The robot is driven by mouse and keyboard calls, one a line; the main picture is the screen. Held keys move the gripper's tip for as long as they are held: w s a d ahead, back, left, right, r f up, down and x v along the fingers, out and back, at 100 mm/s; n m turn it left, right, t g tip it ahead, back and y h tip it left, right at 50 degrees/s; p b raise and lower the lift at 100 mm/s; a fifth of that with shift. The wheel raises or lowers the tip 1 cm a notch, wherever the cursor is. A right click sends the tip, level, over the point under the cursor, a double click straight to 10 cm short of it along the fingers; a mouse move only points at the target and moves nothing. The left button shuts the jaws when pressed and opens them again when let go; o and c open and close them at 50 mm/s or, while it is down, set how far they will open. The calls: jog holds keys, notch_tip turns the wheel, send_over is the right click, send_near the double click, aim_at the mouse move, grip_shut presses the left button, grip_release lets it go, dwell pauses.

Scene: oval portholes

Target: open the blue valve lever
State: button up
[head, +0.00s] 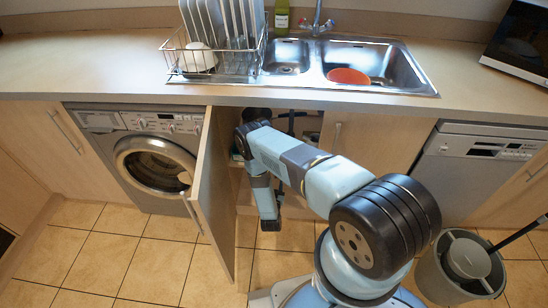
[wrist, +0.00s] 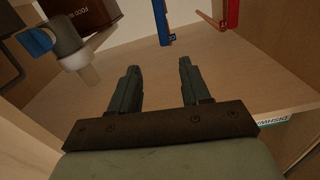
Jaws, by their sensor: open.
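In the wrist view, a blue bar (wrist: 161,22) that looks like the blue valve lever is at the top centre, with a small dark tag at its lower end. Its upper part is cut off by the picture's edge. My gripper (wrist: 159,67) is open and empty, its two dark fingers apart and pointing toward the bar. The bar appears beyond the fingertips, roughly in line with the gap and not touching them.
A red bar (wrist: 232,13) hangs right of the blue one. A grey fitting with a blue part (wrist: 36,42) and a dark box (wrist: 82,14) are at upper left. The open cupboard door (head: 212,190) stands left of my arm; a grey bucket (head: 462,268) is at right.

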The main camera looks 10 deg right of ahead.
jog(key=x, duration=1.4)
jog(key=shift+a, duration=0.25)
jog(key=shift+w, duration=0.1)
jog(key=shift+c, duration=0.3)
grip_shut()
